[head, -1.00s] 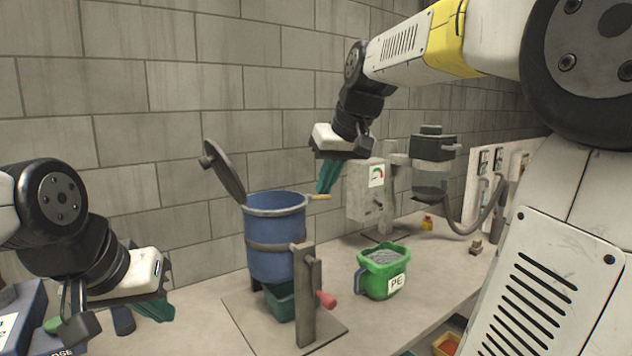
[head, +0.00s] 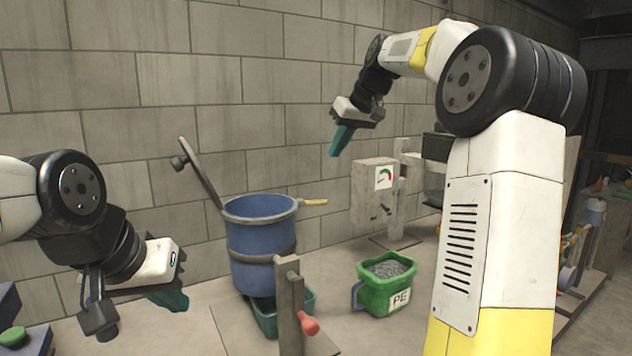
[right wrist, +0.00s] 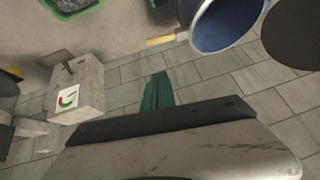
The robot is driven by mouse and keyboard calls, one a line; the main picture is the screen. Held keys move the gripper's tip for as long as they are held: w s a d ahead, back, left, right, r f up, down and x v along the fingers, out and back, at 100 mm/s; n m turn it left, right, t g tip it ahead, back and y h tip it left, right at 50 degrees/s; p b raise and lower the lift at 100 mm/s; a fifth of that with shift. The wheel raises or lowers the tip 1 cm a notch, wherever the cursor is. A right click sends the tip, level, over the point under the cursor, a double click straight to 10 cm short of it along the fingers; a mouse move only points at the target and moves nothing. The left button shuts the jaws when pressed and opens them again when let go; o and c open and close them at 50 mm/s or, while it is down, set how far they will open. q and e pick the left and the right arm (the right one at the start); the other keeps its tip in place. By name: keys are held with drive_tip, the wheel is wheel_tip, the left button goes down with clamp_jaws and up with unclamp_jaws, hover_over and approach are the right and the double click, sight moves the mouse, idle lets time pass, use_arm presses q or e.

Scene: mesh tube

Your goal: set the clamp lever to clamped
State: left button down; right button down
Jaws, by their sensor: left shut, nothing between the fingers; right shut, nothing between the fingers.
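A blue drum (head: 262,240) stands with its dark lid (head: 203,175) tilted open. A yellow-handled lever (head: 314,202) sticks out to the right from its rim; it also shows in the right wrist view (right wrist: 161,40). A red-handled lever (head: 309,325) is on a post (head: 289,305) in front of the drum. I cannot tell for sure which is the clamp lever. My right gripper (head: 338,147) is shut and empty, above and apart from the yellow handle. My left gripper (head: 175,300) is shut and empty, left of the drum.
A gauge box (head: 374,190) stands right of the drum, near the wall. A green tub (head: 387,284) marked PE, full of grey pellets, is on the bench. A teal bin (head: 266,318) sits under the drum. My right arm's links fill the right side.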

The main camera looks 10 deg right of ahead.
hover_over(322, 200)
wheel_tip(322, 200, down, 8)
drive_tip(key=shift+r, duration=0.1)
drive_tip(key=f, duration=0.4)
drive_tip(key=shift+s+a+f, duration=0.1)
drive_tip(key=shift+s, duration=0.25)
